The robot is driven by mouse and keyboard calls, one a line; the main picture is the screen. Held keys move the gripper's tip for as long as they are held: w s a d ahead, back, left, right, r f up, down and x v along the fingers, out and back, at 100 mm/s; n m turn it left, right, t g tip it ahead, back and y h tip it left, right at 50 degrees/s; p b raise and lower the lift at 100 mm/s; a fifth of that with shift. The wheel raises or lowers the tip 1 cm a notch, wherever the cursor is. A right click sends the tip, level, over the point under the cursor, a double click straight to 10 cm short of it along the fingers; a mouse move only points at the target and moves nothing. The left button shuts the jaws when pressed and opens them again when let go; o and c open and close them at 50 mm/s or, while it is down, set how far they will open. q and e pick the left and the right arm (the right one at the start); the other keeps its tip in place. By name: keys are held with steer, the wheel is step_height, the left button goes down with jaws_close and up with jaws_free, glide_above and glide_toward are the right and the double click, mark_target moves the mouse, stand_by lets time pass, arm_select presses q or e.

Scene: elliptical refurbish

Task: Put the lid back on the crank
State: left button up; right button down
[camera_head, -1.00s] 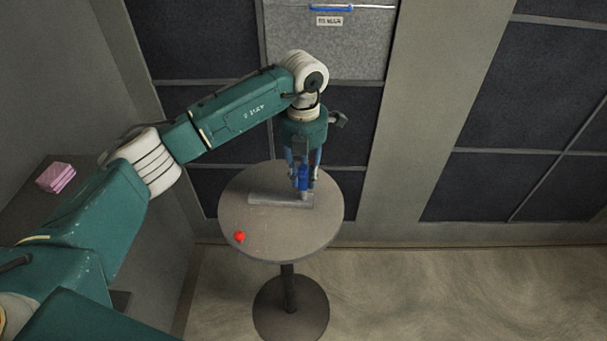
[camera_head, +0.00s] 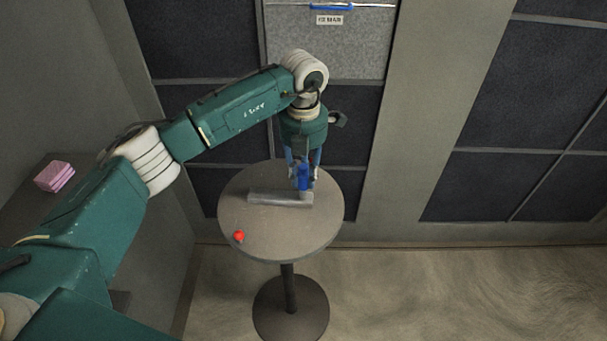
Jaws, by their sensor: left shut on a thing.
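My left gripper (camera_head: 303,186) points down over the small round table (camera_head: 265,222). It is shut on a small blue thing (camera_head: 303,177), directly above the right end of a long grey bar (camera_head: 275,198) lying on the table. I cannot tell whether the blue thing touches the bar. A small red knob-like thing (camera_head: 239,236) sits near the table's front left edge, apart from the gripper. It is too small to tell which of these is the lid or the crank. My right gripper is not in view.
A grey cabinet door (camera_head: 335,45) with a blue handle and a label stands behind the table. A pink block (camera_head: 54,176) lies on a dark side surface at the left. The front right of the table top is bare, and the floor at the right is clear.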

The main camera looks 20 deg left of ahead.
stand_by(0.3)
arm_select(q)
steer(key=o, duration=1.4)
steer(key=shift+c, duration=0.2)
steer(key=shift+r+p, duration=0.45)
steer(key=shift+r, duration=0.25)
steer(key=shift+r+p, duration=1.5)
steer(key=shift+r, duration=1.35)
jaws_close()
